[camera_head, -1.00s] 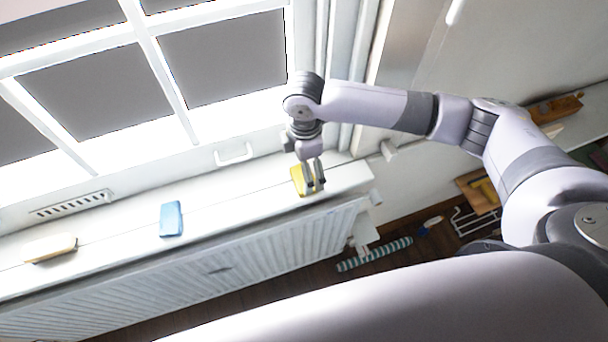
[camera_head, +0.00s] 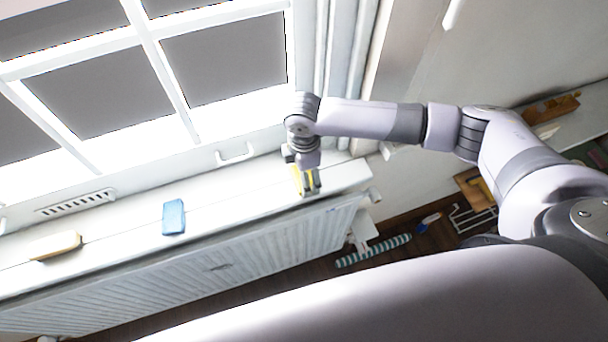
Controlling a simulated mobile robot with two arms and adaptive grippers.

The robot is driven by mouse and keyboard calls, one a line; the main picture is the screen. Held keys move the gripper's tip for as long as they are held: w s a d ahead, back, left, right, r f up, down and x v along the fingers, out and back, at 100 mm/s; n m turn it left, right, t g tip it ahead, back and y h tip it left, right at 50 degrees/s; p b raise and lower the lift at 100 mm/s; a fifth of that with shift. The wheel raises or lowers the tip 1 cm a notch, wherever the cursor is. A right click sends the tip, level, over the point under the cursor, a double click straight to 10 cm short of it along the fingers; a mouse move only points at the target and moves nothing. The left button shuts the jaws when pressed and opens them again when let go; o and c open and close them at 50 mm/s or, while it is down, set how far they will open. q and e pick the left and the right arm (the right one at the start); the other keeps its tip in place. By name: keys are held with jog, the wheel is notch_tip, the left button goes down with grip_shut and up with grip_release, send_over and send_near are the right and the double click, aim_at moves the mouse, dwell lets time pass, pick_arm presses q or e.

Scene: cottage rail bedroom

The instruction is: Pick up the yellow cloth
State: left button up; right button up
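The yellow cloth (camera_head: 296,180) lies near the right end of the white windowsill, in the head view. My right gripper (camera_head: 310,191) points down at it, its two fingers at the cloth. Yellow shows to the left of the fingers and in the narrow gap between them. The fingers hide part of the cloth, and I cannot tell whether they are closed on it. My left gripper is out of view.
On the windowsill (camera_head: 240,192) are a blue cloth or sponge (camera_head: 173,217) and a tan block-like item (camera_head: 55,246), both farther left. A window handle (camera_head: 235,153) is behind. A radiator (camera_head: 220,265) stands below. A striped roll (camera_head: 373,251) lies on the floor.

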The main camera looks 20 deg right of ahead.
jog(key=c, duration=0.4)
notch_tip(320, 180, up, 20)
jog(key=b, duration=0.3)
dwell(0.4)
